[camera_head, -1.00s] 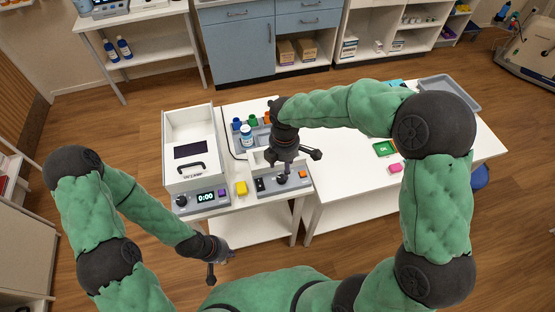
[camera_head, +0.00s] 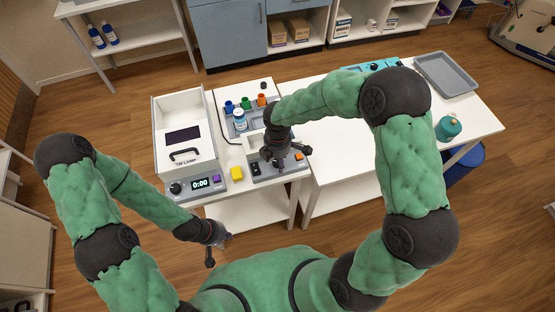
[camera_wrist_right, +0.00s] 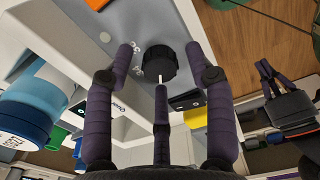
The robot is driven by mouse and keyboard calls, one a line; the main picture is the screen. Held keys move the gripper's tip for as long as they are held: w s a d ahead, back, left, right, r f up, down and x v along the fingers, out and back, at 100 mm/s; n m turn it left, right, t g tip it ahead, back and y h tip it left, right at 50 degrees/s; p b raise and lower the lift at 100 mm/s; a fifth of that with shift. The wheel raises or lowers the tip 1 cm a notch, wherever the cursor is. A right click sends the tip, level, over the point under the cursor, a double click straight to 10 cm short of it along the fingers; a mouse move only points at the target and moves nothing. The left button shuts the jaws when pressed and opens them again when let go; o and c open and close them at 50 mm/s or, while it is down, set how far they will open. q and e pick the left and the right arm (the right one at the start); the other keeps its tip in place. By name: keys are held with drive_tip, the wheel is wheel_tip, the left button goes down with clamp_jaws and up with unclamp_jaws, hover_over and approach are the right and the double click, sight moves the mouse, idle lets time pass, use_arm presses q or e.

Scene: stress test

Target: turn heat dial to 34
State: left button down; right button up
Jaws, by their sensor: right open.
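The heat dial (camera_wrist_right: 161,64) is a round black knob with a white pointer line, on a grey panel (camera_wrist_right: 150,22) with printed marks too small to read surely. In the right wrist view my right gripper (camera_wrist_right: 159,50) is open, its purple fingers spread around the knob. Gaps show beside the knob; I cannot tell whether any finger touches it. In the head view my right gripper (camera_head: 284,157) is over the front panel of the white box and hides the dial. My left gripper (camera_head: 217,243) hangs low in front of the table, away from the dial; its opening is unclear.
A blue-labelled white bottle (camera_head: 240,120) and coloured vials stand behind. A teal bottle (camera_head: 448,127) and grey tray (camera_head: 446,74) are on the right.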

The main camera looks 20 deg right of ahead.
drive_tip(key=shift+f, duration=0.2)
drive_tip(key=shift+c, duration=0.3)
clamp_jaws()
drive_tip(key=shift+o, duration=0.3)
unclamp_jaws()
wheel_tip(320, 180, up, 12)
